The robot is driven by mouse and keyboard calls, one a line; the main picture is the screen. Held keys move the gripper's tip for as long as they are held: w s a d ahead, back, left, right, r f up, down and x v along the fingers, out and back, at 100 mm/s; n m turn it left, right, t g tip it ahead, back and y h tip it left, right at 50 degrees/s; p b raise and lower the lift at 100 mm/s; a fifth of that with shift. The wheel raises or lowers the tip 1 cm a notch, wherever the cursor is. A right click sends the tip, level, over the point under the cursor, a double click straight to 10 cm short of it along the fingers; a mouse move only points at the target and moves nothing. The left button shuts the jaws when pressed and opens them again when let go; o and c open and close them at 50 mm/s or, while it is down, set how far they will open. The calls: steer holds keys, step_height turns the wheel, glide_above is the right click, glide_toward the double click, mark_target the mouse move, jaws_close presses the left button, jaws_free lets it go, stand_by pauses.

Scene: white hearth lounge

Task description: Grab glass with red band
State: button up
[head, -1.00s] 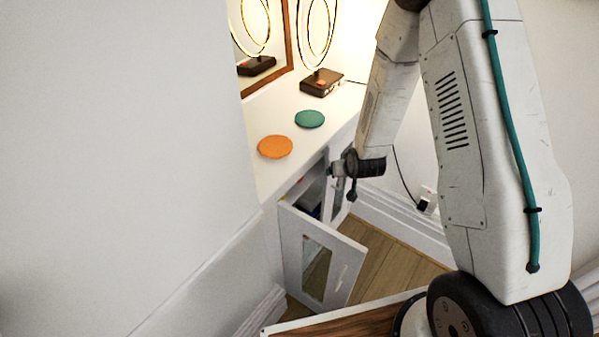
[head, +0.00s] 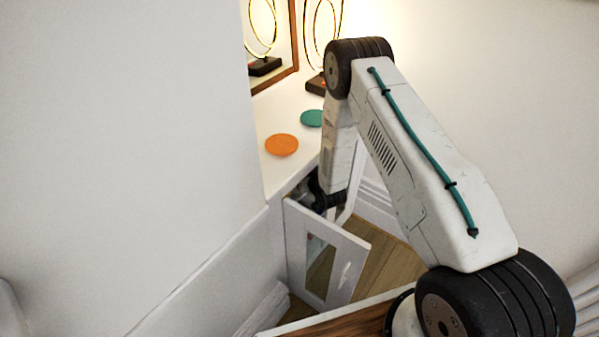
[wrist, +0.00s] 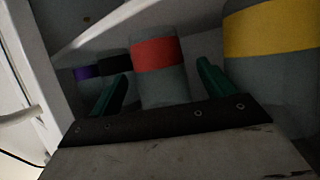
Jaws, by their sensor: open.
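The glass with the red band (wrist: 157,55) stands inside the cabinet in the wrist view, grey with a wide red band. My gripper (wrist: 162,88) is open, with one green finger to the left of this glass and one to the right. The glass appears between or just beyond the fingertips; I cannot tell whether they touch it. Its lower part is hidden behind my gripper's dark body. In the head view my gripper is inside the cabinet opening, mostly hidden by the cabinet and my arm.
A yellow-banded glass (wrist: 270,32) stands close on the right. A black-banded glass (wrist: 115,66) and a purple-banded glass (wrist: 84,73) stand to the left. The open cabinet door (head: 322,258) is in front. Orange (head: 282,145) and teal (head: 312,118) discs lie on the cabinet top.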

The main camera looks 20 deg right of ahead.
steer(key=shift+x, duration=1)
steer(key=c, duration=1.2)
steer(key=shift+o, duration=0.2)
steer(key=shift+r, duration=0.15)
